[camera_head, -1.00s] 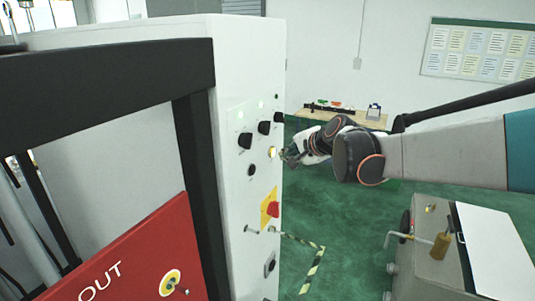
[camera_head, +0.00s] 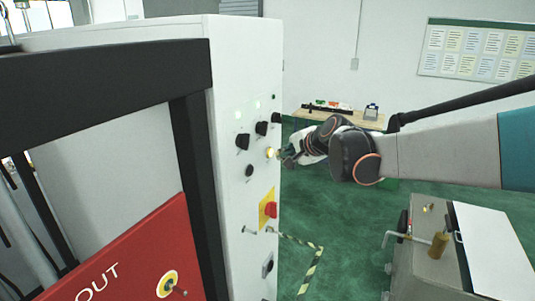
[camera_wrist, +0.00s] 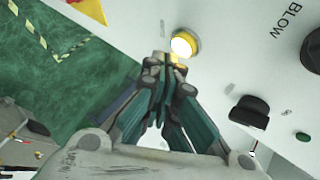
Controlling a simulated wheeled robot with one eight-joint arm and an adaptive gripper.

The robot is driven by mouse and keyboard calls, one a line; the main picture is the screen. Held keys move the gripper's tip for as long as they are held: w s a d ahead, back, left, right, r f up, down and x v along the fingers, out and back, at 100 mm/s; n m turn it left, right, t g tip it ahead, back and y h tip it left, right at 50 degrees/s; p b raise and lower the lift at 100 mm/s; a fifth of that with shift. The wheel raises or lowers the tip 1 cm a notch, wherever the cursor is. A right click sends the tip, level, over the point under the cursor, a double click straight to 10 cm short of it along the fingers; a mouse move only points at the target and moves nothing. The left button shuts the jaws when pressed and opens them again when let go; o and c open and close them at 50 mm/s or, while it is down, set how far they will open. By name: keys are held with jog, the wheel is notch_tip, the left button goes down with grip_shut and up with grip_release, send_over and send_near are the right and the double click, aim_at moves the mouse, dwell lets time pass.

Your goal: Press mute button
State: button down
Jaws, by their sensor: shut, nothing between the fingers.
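A round button with a yellow ring and a pale lit face (camera_head: 270,153) sits on the white panel of a tall cabinet (camera_head: 238,90). It also shows in the wrist view (camera_wrist: 182,44), just above and right of my fingertips. No readable label marks it as mute. My gripper (camera_head: 286,156) is shut and empty, right in front of this button, with its fingertips pointing at the panel. In the wrist view the closed fingertips (camera_wrist: 164,64) are close to the button's lower left edge. I cannot tell whether they touch it.
Black knobs (camera_head: 242,141) and a black button (camera_head: 249,171) are nearby on the panel. A red emergency stop (camera_head: 270,210) on a yellow plate is below. A black frame (camera_head: 196,170) and red panel (camera_head: 130,260) stand left. A metal box (camera_head: 440,250) is at lower right.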

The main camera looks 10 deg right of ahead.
jog(key=shift+w+a, duration=0.1)
jog(key=shift+a, duration=0.05)
dwell(0.4)
jog(key=shift+w+a, duration=0.15)
jog(key=shift+a, duration=0.1)
jog(key=shift+w+a, duration=0.25)
jog(key=shift+a, duration=0.05)
dwell(1.0)
dwell(0.3)
jog(key=shift+s+d, duration=0.5)
jog(key=shift+d, duration=0.15)
jog(key=s+d, duration=0.1)
jog(key=d, duration=0.1)
jog(key=s+d, duration=0.2)
dwell(0.5)
dwell(0.4)
